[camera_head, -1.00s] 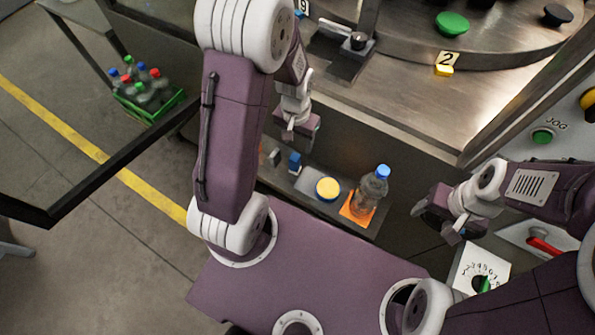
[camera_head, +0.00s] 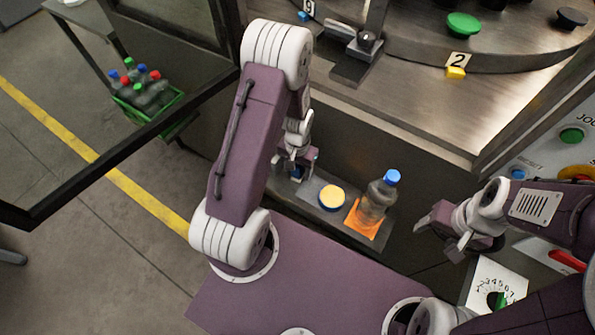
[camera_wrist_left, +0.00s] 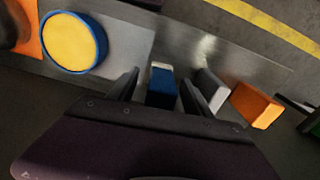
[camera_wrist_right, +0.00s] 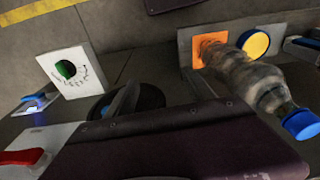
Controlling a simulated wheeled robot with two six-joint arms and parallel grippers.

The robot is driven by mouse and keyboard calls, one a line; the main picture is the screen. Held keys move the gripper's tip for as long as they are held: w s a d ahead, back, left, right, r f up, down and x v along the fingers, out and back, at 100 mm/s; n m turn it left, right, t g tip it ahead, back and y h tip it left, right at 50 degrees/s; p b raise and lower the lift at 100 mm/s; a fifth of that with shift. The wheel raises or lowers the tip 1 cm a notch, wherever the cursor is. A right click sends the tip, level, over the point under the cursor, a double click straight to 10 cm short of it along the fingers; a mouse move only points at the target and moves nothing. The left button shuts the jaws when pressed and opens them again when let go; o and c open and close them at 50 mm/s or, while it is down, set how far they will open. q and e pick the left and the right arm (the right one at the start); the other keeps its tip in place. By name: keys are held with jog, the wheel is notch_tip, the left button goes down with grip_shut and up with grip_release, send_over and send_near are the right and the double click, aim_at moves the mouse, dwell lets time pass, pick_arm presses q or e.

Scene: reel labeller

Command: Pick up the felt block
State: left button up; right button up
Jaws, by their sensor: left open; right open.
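A blue block with a pale end, which looks like the felt block (camera_wrist_left: 162,86), stands on the narrow shelf between the two fingers of my left gripper (camera_wrist_left: 160,92). The fingers are open, with a visible gap on each side of it. In the head view my left gripper (camera_head: 297,168) is down at the shelf's left part and mostly hides the block. My right gripper (camera_head: 447,236) is open and empty, to the right of the bottle.
The shelf also holds a yellow disc with a blue rim (camera_head: 332,197) and a clear blue-capped bottle (camera_head: 377,197) on an orange pad (camera_head: 361,220). Just right of the left fingers are a grey block (camera_wrist_left: 211,88) and an orange block (camera_wrist_left: 256,105).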

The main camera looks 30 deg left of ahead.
pick_arm(q)
jog(key=shift+w+f, duration=0.1)
jog(key=shift+f, duration=0.55)
jog(key=shift+r, duration=0.1)
jog(key=shift+c, duration=0.9)
grip_shut()
notch_tip(320, 180, up, 10)
jog(key=shift+p, duration=0.95)
